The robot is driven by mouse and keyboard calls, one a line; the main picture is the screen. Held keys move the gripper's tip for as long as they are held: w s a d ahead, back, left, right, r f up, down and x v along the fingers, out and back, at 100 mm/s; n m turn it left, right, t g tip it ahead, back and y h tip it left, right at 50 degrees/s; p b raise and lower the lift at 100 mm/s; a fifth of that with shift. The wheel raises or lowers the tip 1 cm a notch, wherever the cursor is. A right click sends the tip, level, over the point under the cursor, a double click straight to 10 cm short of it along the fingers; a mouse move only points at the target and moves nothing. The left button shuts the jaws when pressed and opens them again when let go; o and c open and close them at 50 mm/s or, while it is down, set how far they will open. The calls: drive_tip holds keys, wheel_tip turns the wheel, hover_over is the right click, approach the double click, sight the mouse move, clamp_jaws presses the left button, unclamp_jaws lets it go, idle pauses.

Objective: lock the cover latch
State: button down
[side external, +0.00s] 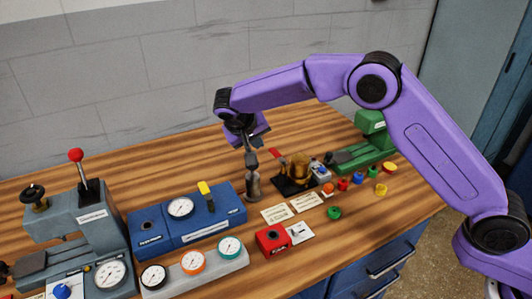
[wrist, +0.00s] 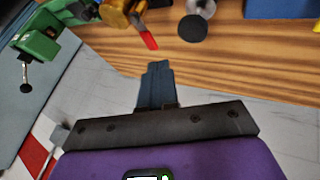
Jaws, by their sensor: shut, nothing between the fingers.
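A gold, round-bodied fixture (side external: 299,167) stands on a dark base at the middle of the bench. A red-ended lever (side external: 275,152) sticks out at its left side; the red end also shows in the wrist view (wrist: 149,40). I cannot tell from these frames whether this lever is the cover latch, or whether it is locked. My gripper (side external: 260,134) is above the bench, left of the gold fixture and apart from it. In the wrist view its fingers (wrist: 156,70) are together and empty, below the red end in the picture.
A metal post (side external: 253,186) with a dark upper part stands close under my gripper. A blue gauge unit (side external: 186,220) is to the left, a green device (side external: 365,148) to the right. A red box (side external: 271,240), labels and small coloured parts lie in front.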

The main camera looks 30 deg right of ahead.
sight(275, 150)
drive_tip(key=x, duration=1)
drive_tip(key=shift+w+d+m+g+h, duration=0.3)
drive_tip(key=shift+d+m+g, duration=0.1)
drive_tip(key=shift+m, duration=0.4)
idle(0.5)
drive_tip(key=shift+w+d+m+g, duration=0.2)
drive_tip(key=shift+m+g, duration=0.3)
drive_tip(key=shift+m, duration=0.2)
drive_tip(key=shift+w+d, duration=0.25)
drive_tip(key=shift+d, duration=1.5)
drive_tip(key=shift+s+d+m+g+h, duration=0.3)
drive_tip(key=shift+d+m+g+h, duration=0.1)
drive_tip(key=shift+d+m, duration=0.4)
drive_tip(key=shift+s+d, duration=0.1)
drive_tip(key=shift+d, duration=0.05)
